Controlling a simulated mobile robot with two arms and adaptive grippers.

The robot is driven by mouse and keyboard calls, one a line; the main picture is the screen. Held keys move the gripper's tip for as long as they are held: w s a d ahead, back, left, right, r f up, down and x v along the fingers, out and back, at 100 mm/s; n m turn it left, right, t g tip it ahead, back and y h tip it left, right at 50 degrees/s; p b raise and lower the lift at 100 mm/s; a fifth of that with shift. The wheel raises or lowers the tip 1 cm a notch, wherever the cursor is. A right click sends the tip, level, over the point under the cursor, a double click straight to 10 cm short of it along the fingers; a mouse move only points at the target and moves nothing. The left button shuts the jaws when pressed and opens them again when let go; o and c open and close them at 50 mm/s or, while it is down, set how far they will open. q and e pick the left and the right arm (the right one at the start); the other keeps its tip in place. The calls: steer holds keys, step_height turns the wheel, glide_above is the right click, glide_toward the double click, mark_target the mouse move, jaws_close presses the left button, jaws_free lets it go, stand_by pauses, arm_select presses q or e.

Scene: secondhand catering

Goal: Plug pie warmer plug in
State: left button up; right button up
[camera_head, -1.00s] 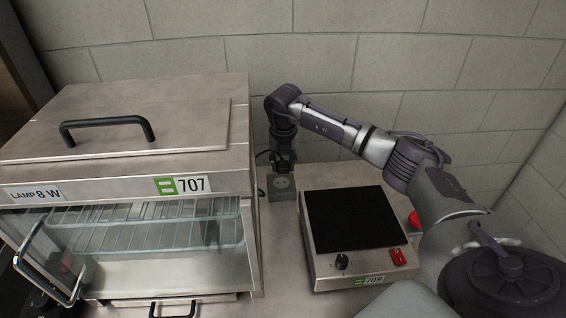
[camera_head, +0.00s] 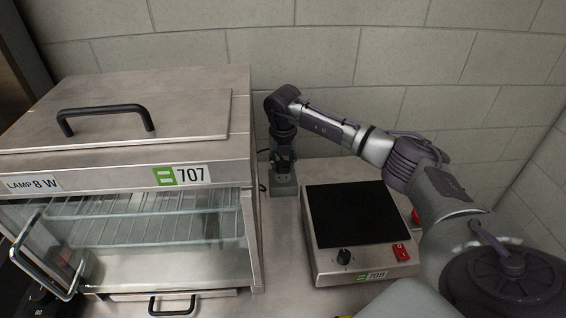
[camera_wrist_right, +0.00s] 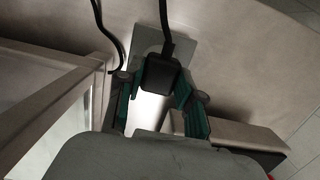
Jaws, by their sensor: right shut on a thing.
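The pie warmer (camera_head: 150,150) is a steel cabinet labelled 707, with a glass front, at the left in the head view. A grey socket box (camera_head: 286,187) stands on the counter at its right rear side. My right gripper (camera_head: 283,165) points down at this box. In the right wrist view the right gripper (camera_wrist_right: 158,90) is shut on a black plug (camera_wrist_right: 163,72) with a black cable. The plug sits over the grey socket box (camera_wrist_right: 150,38). The pins are hidden, so I cannot tell if they are in the socket. My left gripper is not in view.
A hob (camera_head: 358,220) labelled 709, with a black top, a knob and a red switch, stands right of the socket box. Part of a red object (camera_head: 416,217) shows behind my right arm. A block wall (camera_head: 330,60) is close behind. Bare counter (camera_head: 285,245) lies between warmer and hob.

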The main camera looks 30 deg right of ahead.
stand_by(0.5)
steer(key=shift+f, duration=0.4)
steer(key=shift+f+b, duration=0.8)
steer(key=shift+f, duration=0.25)
stand_by(0.8)
steer(key=o, duration=1.1)
steer(key=shift+o, duration=0.2)
steer(key=shift+r, duration=0.1)
steer(key=r, duration=0.4)
steer(key=s+r, duration=0.1)
steer(key=r, duration=0.6)
steer(key=shift+s+a+r, duration=0.15)
steer(key=shift+a+r, duration=0.2)
steer(key=shift+a, duration=0.05)
